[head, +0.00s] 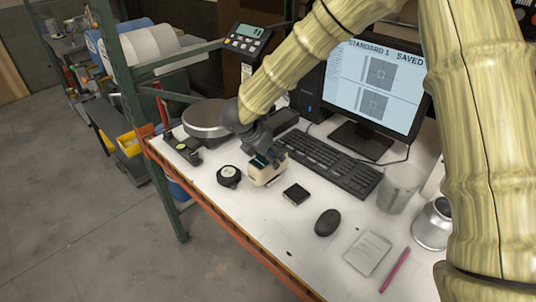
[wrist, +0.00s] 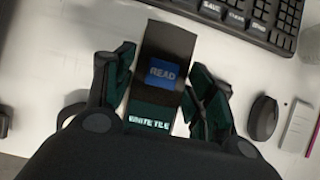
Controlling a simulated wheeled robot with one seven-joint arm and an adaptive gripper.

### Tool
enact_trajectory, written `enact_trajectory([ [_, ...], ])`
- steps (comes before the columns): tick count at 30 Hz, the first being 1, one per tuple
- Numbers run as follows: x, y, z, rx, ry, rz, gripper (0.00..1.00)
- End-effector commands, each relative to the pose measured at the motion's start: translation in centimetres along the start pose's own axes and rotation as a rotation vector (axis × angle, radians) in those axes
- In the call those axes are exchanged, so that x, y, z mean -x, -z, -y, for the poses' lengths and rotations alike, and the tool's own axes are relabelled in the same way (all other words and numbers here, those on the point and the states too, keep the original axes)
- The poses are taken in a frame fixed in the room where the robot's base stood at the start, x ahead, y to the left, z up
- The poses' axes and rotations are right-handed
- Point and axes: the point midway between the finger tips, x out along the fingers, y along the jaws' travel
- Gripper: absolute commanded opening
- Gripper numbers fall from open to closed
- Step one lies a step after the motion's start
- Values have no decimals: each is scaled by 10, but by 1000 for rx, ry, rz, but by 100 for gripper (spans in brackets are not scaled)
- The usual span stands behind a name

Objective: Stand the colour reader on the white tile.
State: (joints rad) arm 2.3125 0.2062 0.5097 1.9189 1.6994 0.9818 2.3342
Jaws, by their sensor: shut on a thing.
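My gripper (head: 262,158) is shut on the colour reader (head: 266,173), a cream and dark device held upright near the middle of the bench. Whether its base touches the bench cannot be told. In the wrist view the reader (wrist: 160,75) sits between both fingers, with a blue READ panel and a strip reading WHITE TILE. A round black piece with a pale centre (head: 229,176) lies just left of the reader. A black square piece (head: 296,194) lies to its right.
A keyboard (head: 330,163) lies behind, a mouse (head: 327,222) to the right, then a notepad (head: 368,252) and a pink pen (head: 395,270). A round scale pan (head: 206,118) and small dark items (head: 189,151) are at the left. The orange front edge (head: 215,212) is close.

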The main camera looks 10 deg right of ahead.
Motion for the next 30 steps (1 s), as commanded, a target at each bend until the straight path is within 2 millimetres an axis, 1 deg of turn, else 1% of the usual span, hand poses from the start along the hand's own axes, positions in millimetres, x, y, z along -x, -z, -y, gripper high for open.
enact_trajectory([
  [2, -1, 1, -1, 0, -1, 1, 9],
  [3, -1, 1, 0, 0, 0, 0, 62],
  [5, -1, 1, 0, 1, 0, 0, 73],
  [6, 0, 1, 0, 1, 0, 0, 77],
  [16, 0, 0, 0, 0, 0, 0, 77],
  [20, 6, 0, 0, -1, -1, 0, 77],
  [23, 18, 0, -1, 0, -4, 0, 77],
  [26, 34, 0, 0, -1, -3, 1, 77],
  [30, 60, 0, 0, 0, -3, 1, 77],
])
